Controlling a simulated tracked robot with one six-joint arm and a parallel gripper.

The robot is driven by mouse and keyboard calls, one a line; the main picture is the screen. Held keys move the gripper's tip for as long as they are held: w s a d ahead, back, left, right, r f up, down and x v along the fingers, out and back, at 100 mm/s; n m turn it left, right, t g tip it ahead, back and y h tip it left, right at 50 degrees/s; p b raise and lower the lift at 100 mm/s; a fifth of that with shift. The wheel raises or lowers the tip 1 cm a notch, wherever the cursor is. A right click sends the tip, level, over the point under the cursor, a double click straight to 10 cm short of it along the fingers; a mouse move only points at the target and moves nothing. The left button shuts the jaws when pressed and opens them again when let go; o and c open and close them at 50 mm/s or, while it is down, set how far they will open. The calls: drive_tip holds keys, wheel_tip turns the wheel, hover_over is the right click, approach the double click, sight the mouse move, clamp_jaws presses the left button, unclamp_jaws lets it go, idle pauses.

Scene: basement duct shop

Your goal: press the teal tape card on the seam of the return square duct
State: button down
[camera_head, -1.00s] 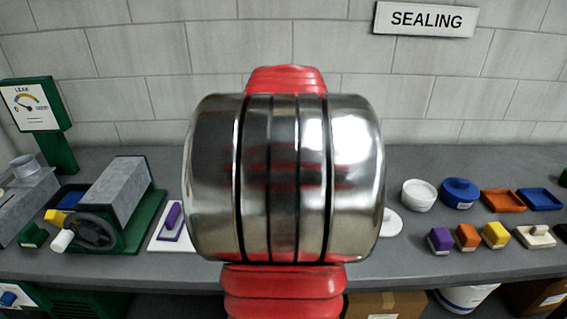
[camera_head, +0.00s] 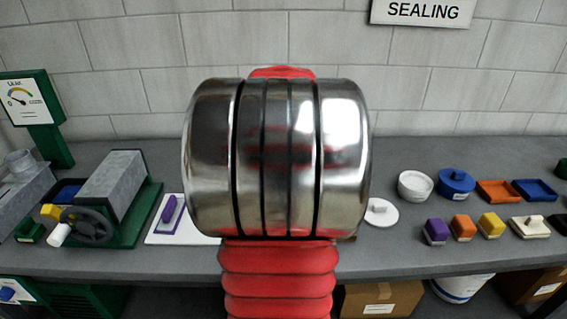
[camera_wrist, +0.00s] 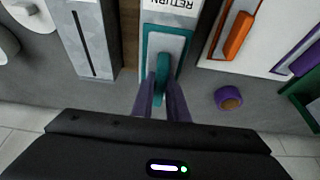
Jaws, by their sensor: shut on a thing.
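In the wrist view my gripper (camera_wrist: 163,98) is shut on the upright teal grip of the teal tape card (camera_wrist: 183,42). The card has a teal border and a pale panel. It lies by a white surface marked RETURN (camera_wrist: 170,6); whether it touches that surface I cannot tell. Left of it stands a grey square duct piece with a dark seam line (camera_wrist: 92,45); I see no name on it. In the head view my own arm hides the gripper, the teal card and the middle of the bench.
An orange card (camera_wrist: 238,36), a purple card (camera_wrist: 306,60) and a purple roll (camera_wrist: 228,98) lie to the right in the wrist view. In the head view a green crank machine (camera_head: 142,215) stands left; coloured blocks, such as an orange one (camera_head: 461,228), and trays (camera_head: 497,190) stand right.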

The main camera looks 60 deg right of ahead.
drive_tip(key=shift+f, duration=1.05)
drive_tip(key=shift+s+a, duration=0.1)
drive_tip(key=shift+f, duration=0.45)
idle(1.7)
drive_tip(key=shift+r, duration=4.1)
drive_tip(key=shift+s, duration=0.15)
